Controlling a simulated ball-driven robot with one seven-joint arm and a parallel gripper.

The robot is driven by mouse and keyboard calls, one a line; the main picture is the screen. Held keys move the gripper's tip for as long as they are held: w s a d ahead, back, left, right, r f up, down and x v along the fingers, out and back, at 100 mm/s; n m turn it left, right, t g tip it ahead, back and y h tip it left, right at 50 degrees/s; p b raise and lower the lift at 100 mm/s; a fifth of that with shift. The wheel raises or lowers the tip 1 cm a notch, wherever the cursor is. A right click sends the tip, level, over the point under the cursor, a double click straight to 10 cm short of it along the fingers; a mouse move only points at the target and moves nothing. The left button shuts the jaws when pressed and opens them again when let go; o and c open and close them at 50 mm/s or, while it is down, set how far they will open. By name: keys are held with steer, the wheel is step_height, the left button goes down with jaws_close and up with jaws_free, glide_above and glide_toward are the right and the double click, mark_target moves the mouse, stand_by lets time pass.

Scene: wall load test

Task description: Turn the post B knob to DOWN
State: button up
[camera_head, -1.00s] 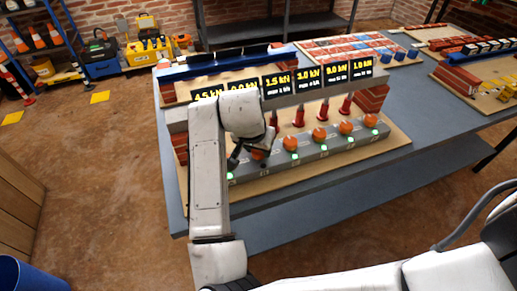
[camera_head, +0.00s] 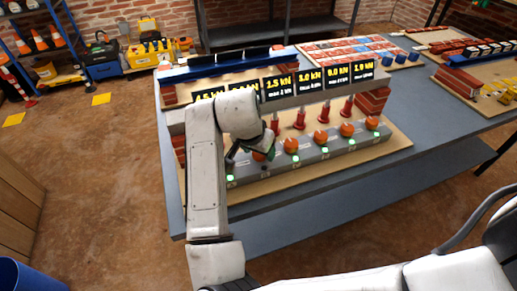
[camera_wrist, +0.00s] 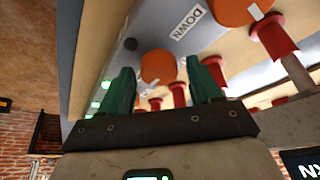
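A row of orange knobs sits on a grey sloped box. In the head view, one knob (camera_head: 258,155) is right beside my gripper (camera_head: 240,158), which is partly hidden by my arm. Post letters are too small to read, so I cannot tell which knob is post B. In the wrist view, my gripper (camera_wrist: 160,88) has two green fingers spread apart. An orange knob (camera_wrist: 158,66) shows in the gap between them, with space on both sides. A white DOWN label (camera_wrist: 188,22) lies on the box. A second orange knob (camera_wrist: 246,9) is at the upper right.
Red jack-like posts (camera_head: 300,118) stand behind the knobs under a grey beam (camera_head: 310,97). Black displays (camera_head: 277,87) with yellow readings stand above; my arm covers part of the left ones. Green lights (camera_head: 295,159) line the box front. The blue-grey table (camera_head: 420,115) has bare room at right.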

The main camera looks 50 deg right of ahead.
steer(key=shift+o, duration=0.2)
steer(key=v, duration=1)
steer(key=shift+r, duration=0.4)
steer(key=shift+a, duration=0.15)
